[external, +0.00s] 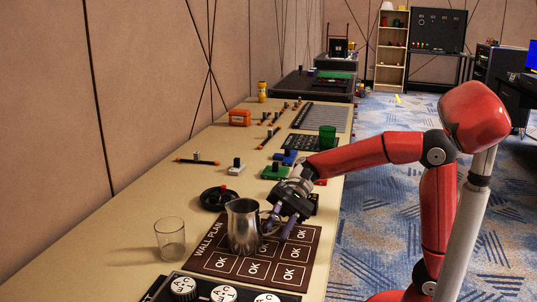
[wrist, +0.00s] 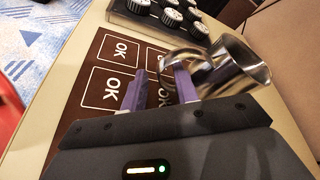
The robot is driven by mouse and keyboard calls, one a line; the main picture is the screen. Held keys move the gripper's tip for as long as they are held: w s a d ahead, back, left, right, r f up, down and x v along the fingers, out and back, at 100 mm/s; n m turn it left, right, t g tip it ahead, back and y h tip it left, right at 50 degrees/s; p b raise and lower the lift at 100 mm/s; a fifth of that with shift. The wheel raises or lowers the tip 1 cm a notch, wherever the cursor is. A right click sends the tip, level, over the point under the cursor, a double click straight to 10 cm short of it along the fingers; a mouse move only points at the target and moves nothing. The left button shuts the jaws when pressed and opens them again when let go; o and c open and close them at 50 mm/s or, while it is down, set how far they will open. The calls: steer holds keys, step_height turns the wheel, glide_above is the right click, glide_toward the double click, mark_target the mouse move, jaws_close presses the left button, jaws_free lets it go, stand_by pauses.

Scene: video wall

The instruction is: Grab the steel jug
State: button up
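The steel jug (external: 243,228) stands upright on the brown WALL PLAN board (external: 210,262), its handle facing right toward my gripper. In the wrist view the jug (wrist: 240,68) is at the upper right, its handle reaching toward my fingers. My gripper (external: 276,226) is low beside the jug on the handle side. Its two purple fingers show in the wrist view (wrist: 160,85) with a gap between them. The outer part of the handle appears near the gap, and the right finger overlaps the handle. I cannot tell whether they touch.
A clear glass (external: 170,238) stands left of the jug. A black dish (external: 217,198) is just behind it. A panel with white knobs (external: 223,293) lies in front.

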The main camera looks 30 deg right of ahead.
steer(key=x, duration=0.3)
steer(key=shift+s+a, duration=0.1)
steer(key=shift+c, duration=0.4)
jaws_close()
